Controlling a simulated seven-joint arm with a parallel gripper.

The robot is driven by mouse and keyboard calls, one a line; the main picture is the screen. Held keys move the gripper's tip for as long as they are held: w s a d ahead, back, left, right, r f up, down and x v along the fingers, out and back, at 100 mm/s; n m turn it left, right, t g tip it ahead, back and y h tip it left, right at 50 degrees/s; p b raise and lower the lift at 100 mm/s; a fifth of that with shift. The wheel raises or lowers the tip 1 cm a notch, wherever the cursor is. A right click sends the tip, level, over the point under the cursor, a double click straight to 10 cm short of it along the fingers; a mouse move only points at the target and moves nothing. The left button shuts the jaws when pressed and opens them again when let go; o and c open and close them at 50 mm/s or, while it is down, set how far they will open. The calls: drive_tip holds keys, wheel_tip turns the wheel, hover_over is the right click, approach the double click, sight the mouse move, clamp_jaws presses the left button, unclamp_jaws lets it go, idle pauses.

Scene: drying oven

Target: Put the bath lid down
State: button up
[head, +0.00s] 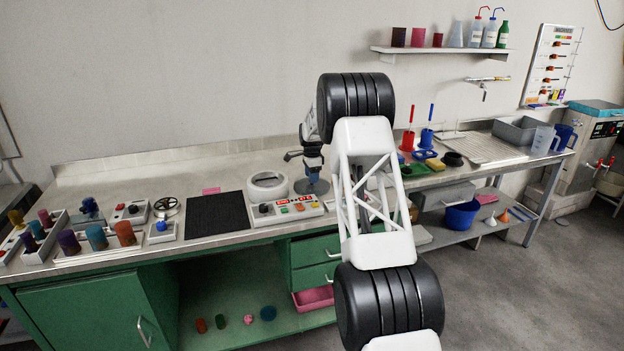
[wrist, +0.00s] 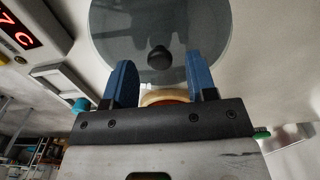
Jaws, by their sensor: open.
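The bath lid (wrist: 205,30) is a round grey disc with a black knob (wrist: 159,57) at its middle in the wrist view. In the head view the lid (head: 304,187) appears to lie flat on the bench, just right of the white round bath (head: 267,188). My gripper (wrist: 160,64) is open, its two blue fingers apart on either side of the line to the knob. In the head view my gripper (head: 313,172) is over the lid, pointing down. Whether the fingers touch the knob cannot be told.
The bath's control panel (head: 287,209) with a red display is along the bench front. A black mat (head: 203,213) lies left of the bath. Red and blue brush stands (head: 407,141) and a yellow sponge (head: 435,164) stand to the right, beyond my arm.

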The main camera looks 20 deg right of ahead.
wheel_tip(320, 180, up, 11)
idle(0.5)
drive_tip(key=shift+f, duration=0.1)
idle(0.6)
drive_tip(key=s+a+r+n, duration=0.35)
drive_tip(key=s+r, duration=0.35)
drive_tip(key=s, duration=0.5)
drive_tip(key=s+a+r+n+t, duration=0.1)
drive_tip(key=s+a+r+n, duration=0.1)
drive_tip(key=s+a+r, duration=0.65)
drive_tip(key=s+r+n, duration=0.3)
drive_tip(key=s+r, duration=0.2)
drive_tip(key=s, duration=1)
drive_tip(key=s+a+n+t, duration=0.1)
drive_tip(key=s+a+n, duration=0.1)
drive_tip(key=s, duration=0.9)
drive_tip(key=s+a+n, duration=0.2)
drive_tip(key=s+n, duration=0.1)
drive_tip(key=s, duration=0.7)
drive_tip(key=s+a+f+n, duration=0.1)
drive_tip(key=s+f, duration=0.3)
drive_tip(key=s, duration=0.6)
drive_tip(key=s+a+f+n, duration=0.1)
drive_tip(key=s+f+n, duration=0.2)
drive_tip(key=s, duration=0.8)
drive_tip(key=shift+s+a+f+t, duration=0.25)
drive_tip(key=shift+a+f+t, duration=0.1)
drive_tip(key=shift+f, duration=0.3)
